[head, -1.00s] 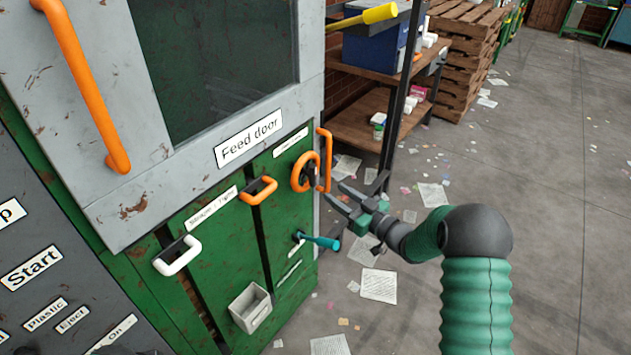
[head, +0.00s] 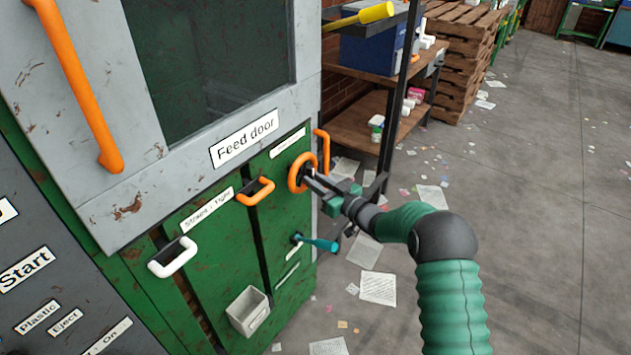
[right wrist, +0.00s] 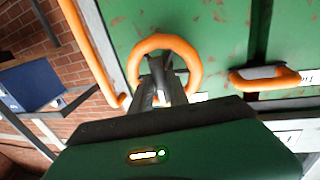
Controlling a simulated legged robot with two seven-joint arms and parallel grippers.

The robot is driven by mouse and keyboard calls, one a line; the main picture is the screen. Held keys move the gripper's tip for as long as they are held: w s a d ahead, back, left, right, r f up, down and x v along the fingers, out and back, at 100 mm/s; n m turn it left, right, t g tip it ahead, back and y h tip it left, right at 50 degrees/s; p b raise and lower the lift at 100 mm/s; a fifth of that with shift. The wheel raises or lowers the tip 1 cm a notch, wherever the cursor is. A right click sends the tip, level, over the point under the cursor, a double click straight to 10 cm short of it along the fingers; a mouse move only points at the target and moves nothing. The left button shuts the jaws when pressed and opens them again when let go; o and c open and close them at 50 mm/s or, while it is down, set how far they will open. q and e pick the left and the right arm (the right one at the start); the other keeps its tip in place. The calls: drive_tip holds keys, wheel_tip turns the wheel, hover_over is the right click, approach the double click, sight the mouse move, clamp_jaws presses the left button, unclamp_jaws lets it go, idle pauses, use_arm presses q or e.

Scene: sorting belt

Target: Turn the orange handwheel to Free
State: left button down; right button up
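The orange handwheel (head: 296,170) is a ring on the green panel, right of centre in the head view. It also shows in the right wrist view (right wrist: 194,60), with a dark hub or spoke inside the ring. My right gripper (head: 311,178) is at the wheel, its fingers reaching into the ring's face. In the right wrist view my right gripper (right wrist: 163,82) has two dark fingers with a narrow gap between them, overlapping the ring's lower part. Whether they touch the wheel is hidden. The small label above the wheel is unreadable. My left gripper is out of view.
A vertical orange handle (head: 321,150) stands close to the wheel's right. An orange pull handle (head: 256,192), a white pull handle (head: 172,258) and a teal lever (head: 318,243) sit nearby. A shelf (head: 358,125) stands behind. The floor at right has scattered paper.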

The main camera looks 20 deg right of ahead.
clamp_jaws()
drive_tip(key=shift+w+d+f+n+y+b, duration=0.15)
drive_tip(key=shift+n+y+b, duration=0.55)
drive_tip(key=shift+n+b, duration=2.5)
drive_tip(key=shift+f+n+y+b, duration=0.15)
drive_tip(key=shift+n+y+b, duration=0.55)
drive_tip(key=shift+n+b, duration=2.55)
drive_tip(key=shift+w+d+f+n+y+b, duration=0.15)
drive_tip(key=shift+n+y+b, duration=0.55)
drive_tip(key=shift+n+b, duration=2.5)
drive_tip(key=shift+s+a+n+p, duration=0.1)
drive_tip(key=shift+n+p, duration=0.3)
drive_tip(key=shift+n, duration=0.15)
drive_tip(key=o, duration=0.8)
unclamp_jaws()
drive_tip(key=shift+o, duration=0.2)
drive_tip(key=shift+r, duration=0.15)
drive_tip(key=shift+s, duration=0.1)
